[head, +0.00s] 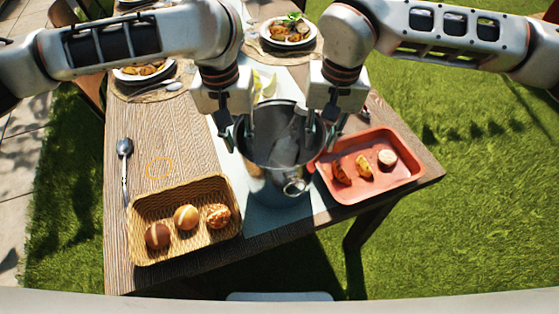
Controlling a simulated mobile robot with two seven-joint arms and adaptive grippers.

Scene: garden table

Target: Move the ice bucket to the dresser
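The ice bucket (272,180) is a grey metal pail with a ring handle on its front, standing upright near the table's front edge. A bottle-like shape and ice show dimly inside it. My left gripper (237,132) is at the left part of its rim, pointing down, with its fingers apart. My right gripper (320,137) is at the right part of the rim, also pointing down with fingers apart. The fingers seem to straddle the rim; I cannot tell whether they touch it. No dresser is in view.
The wooden table (190,110) has a pale runner. A wicker basket (136,232) of rolls is left of the bucket, a red tray (395,190) of food close on its right. A spoon (125,165) lies at left. Plates (268,45) stand farther back.

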